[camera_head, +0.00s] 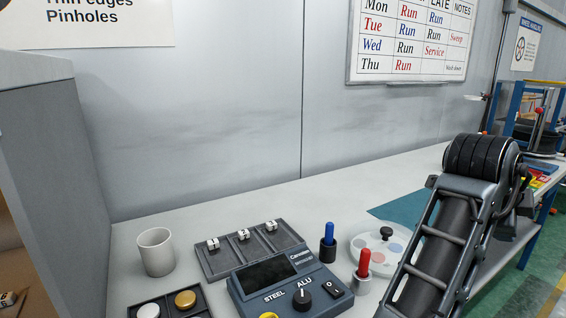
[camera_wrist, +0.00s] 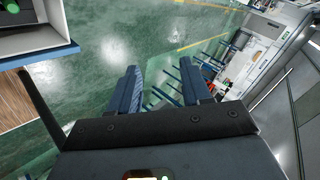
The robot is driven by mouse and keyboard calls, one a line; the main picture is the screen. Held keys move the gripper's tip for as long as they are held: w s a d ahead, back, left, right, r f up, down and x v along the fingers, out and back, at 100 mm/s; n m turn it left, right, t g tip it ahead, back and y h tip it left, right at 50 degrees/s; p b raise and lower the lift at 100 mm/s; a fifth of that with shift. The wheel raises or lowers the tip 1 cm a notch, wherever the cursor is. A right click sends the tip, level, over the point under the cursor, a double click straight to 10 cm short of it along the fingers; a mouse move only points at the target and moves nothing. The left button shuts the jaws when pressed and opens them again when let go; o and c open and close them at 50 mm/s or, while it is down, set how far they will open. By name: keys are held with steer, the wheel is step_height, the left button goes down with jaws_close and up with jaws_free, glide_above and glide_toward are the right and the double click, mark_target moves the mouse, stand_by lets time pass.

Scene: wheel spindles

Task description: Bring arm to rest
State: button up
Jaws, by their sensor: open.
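My gripper (camera_wrist: 165,82) shows in the wrist view with its two dark blue fingers apart and nothing between them. It points out over the green floor, away from the bench top. In the head view my arm rises at the right, in front of the bench (camera_head: 210,208), and the gripper itself is not visible there.
On the bench stand a white mug (camera_head: 156,252), a grey tray (camera_head: 222,262) with numbered slots, a control box (camera_head: 285,285), a blue-handled tool (camera_head: 328,240), a red-handled tool (camera_head: 363,268) and a round palette (camera_head: 372,250). A grey panel (camera_head: 50,170) stands at left.

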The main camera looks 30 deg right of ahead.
steer(key=w+a+f+n+t+y, duration=0.1)
steer(key=a+f+n+t, duration=0.5)
steer(key=n, duration=0.7)
steer(key=w+a+f+n+t+y, duration=0.1)
steer(key=a+f+n+t, duration=0.2)
steer(key=a+n+t, duration=0.75)
steer(key=s+a+f+n+g+y, duration=0.2)
steer(key=s+a+f+n+y, duration=0.55)
steer(key=s, duration=0.45)
steer(key=s+a+r, duration=0.2)
steer(key=s+a, duration=0.7)
steer(key=s, duration=0.2)
steer(key=shift+s+a, duration=0.2)
steer(key=shift+s, duration=0.05)
